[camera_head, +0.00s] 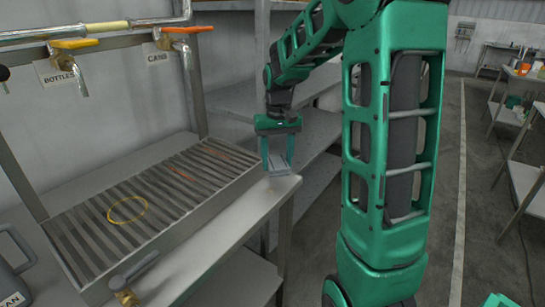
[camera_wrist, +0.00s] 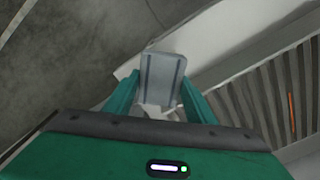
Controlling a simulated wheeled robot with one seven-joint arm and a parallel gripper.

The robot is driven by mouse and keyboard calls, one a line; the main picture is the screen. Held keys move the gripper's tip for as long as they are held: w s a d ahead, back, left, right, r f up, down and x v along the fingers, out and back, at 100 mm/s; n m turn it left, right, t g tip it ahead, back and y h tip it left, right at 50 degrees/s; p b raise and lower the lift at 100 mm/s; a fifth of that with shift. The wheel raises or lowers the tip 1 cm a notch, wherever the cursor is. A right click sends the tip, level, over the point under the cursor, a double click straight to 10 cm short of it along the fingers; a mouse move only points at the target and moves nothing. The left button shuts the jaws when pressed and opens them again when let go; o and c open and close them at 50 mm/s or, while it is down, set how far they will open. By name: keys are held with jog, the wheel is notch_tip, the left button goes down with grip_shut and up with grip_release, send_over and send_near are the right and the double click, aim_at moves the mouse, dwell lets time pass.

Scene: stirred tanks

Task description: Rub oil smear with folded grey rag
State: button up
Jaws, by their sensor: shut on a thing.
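My gripper (camera_head: 278,166) is shut on the folded grey rag (camera_wrist: 162,76), a flat grey piece with two darker stripes. In the wrist view the rag sticks out past both fingers. In the head view the gripper points down at the right end of the bench, by the edge of its pale top (camera_head: 232,222). I cannot tell whether the rag touches the top. Faint orange-brown marks (camera_head: 183,173) lie on the slatted grate to the left of the gripper. One orange streak (camera_wrist: 291,112) shows in the wrist view. I cannot tell which mark is the oil smear.
A yellow ring (camera_head: 127,209) lies on the grate (camera_head: 160,190). A brass-ended valve (camera_head: 128,296) sits at the front edge. Taps (camera_head: 70,44) hang above, with signs for bottles and cans. Grey shelves (camera_head: 238,98) stand behind the gripper. A grey container (camera_head: 12,275) is at left.

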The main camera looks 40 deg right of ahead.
send_over(277, 187)
jog(key=shift+w+f, duration=0.1)
jog(key=shift+f, duration=2.4)
jog(key=shift+f, duration=0.9)
jog(key=shift+s+a+r, duration=0.1)
jog(key=shift+s+a, duration=0.1)
jog(key=shift+a, duration=0.4)
jog(key=shift+s+a+f, duration=0.1)
jog(key=shift+s+a, duration=0.15)
jog(key=shift+a, duration=0.4)
jog(key=shift+s+a+r, duration=0.1)
jog(key=shift+s+a, duration=0.1)
jog(key=shift+a, duration=0.4)
jog(key=shift+w+d+f, duration=0.1)
jog(key=shift+w+d, duration=0.1)
jog(key=shift+d, duration=0.45)
jog(key=shift+w+d+f, duration=0.15)
jog(key=shift+d, duration=0.5)
jog(key=shift+w+d+f, duration=0.1)
jog(key=shift+w+d, duration=0.1)
jog(key=shift+d, duration=0.45)
jog(key=shift+c, duration=0.4)
